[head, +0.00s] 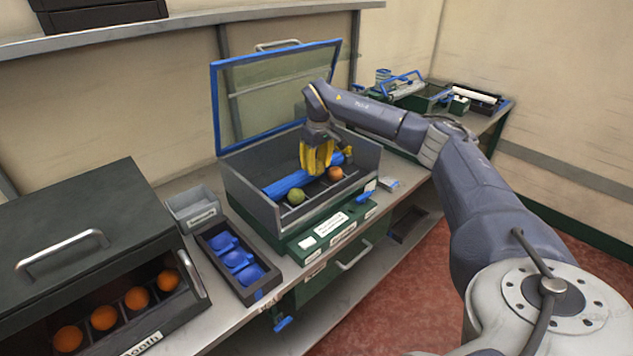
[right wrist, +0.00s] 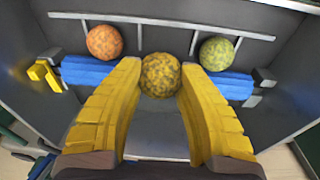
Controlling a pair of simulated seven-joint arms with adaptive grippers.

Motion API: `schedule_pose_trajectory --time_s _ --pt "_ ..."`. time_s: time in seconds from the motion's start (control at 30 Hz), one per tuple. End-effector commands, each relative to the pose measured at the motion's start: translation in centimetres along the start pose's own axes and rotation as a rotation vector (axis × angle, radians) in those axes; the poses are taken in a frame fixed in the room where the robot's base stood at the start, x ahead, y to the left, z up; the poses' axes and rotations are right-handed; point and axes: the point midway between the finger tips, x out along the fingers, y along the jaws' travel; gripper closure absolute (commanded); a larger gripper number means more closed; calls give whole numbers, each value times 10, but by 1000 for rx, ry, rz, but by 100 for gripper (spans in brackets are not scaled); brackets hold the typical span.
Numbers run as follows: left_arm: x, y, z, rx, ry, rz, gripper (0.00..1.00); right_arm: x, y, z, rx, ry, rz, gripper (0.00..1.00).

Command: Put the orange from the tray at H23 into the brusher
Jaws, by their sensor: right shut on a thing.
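The brusher (head: 248,196) appears to be the grey open box with a blue roller (head: 288,184) and a clear, blue-framed lid standing open. My right gripper (head: 317,165) is inside it, yellow fingers pointing down over the roller. In the right wrist view the fingers (right wrist: 160,90) are shut on a mottled yellow-brown orange (right wrist: 160,74), in line with the roller's middle. The head view does not show this fruit clearly. Whether it touches the roller, I cannot tell. A black tray (head: 253,294) with blue cups stands left of the brusher; no fruit shows in it. My left gripper is out of view.
In the brusher, an orange fruit (right wrist: 103,41) and a green one (right wrist: 216,53) lie either side of the held one. A dark cabinet (head: 85,215) with several oranges stands at left. A small grey bin (head: 193,207) sits behind the black tray.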

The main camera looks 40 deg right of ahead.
Motion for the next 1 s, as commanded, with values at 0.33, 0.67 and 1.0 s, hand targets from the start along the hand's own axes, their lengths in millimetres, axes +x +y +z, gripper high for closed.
schedule_pose_trajectory --time_s 0.33,0.67,1.0 --pt "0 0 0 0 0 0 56 30 0 7 0 -6 1 100" --pt "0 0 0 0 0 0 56 60 -2 11 -1 -7 0 100" --pt "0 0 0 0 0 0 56 68 -2 7 0 -5 0 100"
